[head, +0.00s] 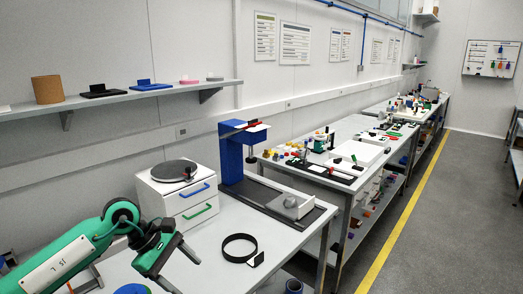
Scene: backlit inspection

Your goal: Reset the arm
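My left arm (68,262), green with dark joints and a white label, comes in from the lower left. It is bent, with its wrist over the near table (212,262). My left gripper (186,274) points down to the right, its two dark fingers spread apart with nothing seen between them. One fingertip is close to the bottom edge of the picture. My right arm and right gripper are not in view.
A white drawer unit (162,198) with a dark disc on top stands behind the gripper. A black ring (240,259) lies to its right. A blue stand (231,158) on a dark base is farther back. Cluttered tables (345,180) continue away; the floor (450,230) is clear.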

